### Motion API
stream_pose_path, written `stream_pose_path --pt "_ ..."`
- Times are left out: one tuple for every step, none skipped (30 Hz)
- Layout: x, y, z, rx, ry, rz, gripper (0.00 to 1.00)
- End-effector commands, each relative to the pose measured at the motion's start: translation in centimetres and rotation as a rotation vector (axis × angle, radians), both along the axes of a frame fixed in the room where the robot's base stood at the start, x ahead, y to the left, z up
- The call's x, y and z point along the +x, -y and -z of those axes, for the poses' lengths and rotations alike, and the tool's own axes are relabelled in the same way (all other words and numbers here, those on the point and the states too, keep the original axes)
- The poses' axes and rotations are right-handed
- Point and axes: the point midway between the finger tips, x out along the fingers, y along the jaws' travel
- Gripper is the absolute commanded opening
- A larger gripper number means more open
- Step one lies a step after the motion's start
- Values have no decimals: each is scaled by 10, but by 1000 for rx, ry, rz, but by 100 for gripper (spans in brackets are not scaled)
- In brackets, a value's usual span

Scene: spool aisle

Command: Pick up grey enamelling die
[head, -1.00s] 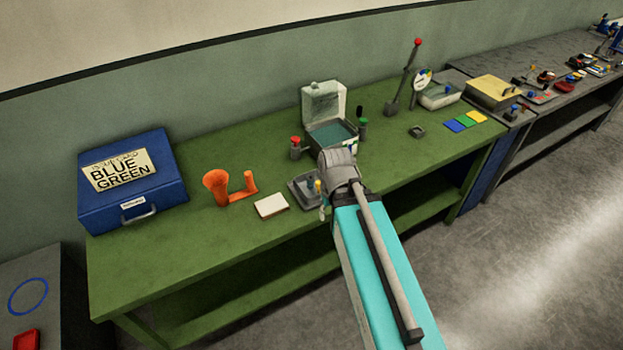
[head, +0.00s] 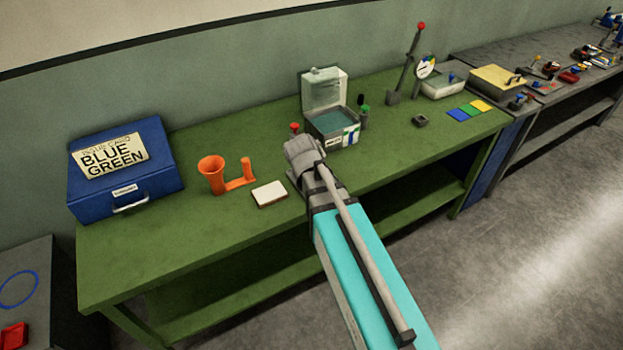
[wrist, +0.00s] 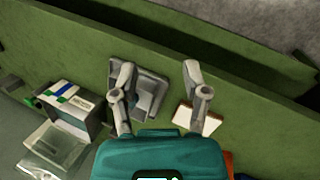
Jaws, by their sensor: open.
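My gripper (wrist: 157,72) is open above the green bench in the wrist view, its two grey fingers apart. A grey square tray-like piece with a recessed middle (wrist: 152,94) lies on the bench between the fingers, nearer the left one, which partly covers it. I cannot tell for sure whether this is the enamelling die. In the head view my arm hides that spot and the fingertips. A small dark grey square block (head: 420,121) with a hollow top lies further right on the bench in the head view; it could also be the die.
A white block (head: 269,194) lies close by, partly under the right finger in the wrist view (wrist: 212,120). An orange holder (head: 213,176) and blue case (head: 125,168) stand left. An open box (head: 333,127) stands behind my arm. Bare bench (head: 405,150) shows at right.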

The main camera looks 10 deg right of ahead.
Motion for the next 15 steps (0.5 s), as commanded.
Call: stream_pose_path --pt "17 -5 19 -55 -15 -85 59" --pt "24 -6 22 -91 -27 -134 59" --pt "33 -9 27 -137 -44 -200 59" --pt "39 -11 30 -172 -57 -249 59" --pt "46 -13 33 -208 -72 -298 59" --pt "55 -16 37 -256 -93 -361 59" --pt "61 -19 39 -292 -109 -408 59" --pt "68 -22 42 -329 -126 -454 59" --pt "77 -27 45 -376 -151 -515 59" --pt "83 -31 47 -414 -171 -561 59" --pt "90 -34 49 -451 -192 -604 59" --pt "99 -40 52 -502 -221 -662 59" --pt "105 -45 53 -539 -243 -703 59" --pt "111 -49 55 -577 -266 -743 59" --pt "119 -56 56 -626 -298 -795 59"
